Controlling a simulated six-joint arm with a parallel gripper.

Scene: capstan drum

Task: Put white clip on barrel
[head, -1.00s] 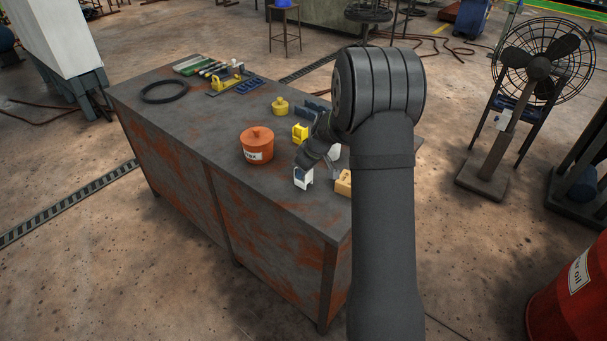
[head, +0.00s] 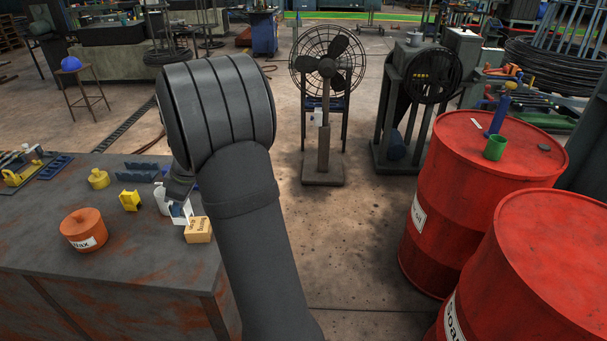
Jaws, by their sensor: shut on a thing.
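The white clip (head: 181,214) shows beside my arm, just behind a tan box, near the right end of the bench. My gripper (head: 181,203) is shut on it, with the fingers partly hidden by my arm. I cannot tell whether the clip is clear of the bench top. Two red barrels stand on the floor at right. The farther barrel (head: 453,195) has a label ending in "oil" and carries a green cup (head: 495,147) and a blue tool (head: 499,115). The nearer barrel (head: 550,270) has a bare lid in view and is cut off by the frame.
A fan (head: 324,110) stands behind. Open floor lies between bench and barrels.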

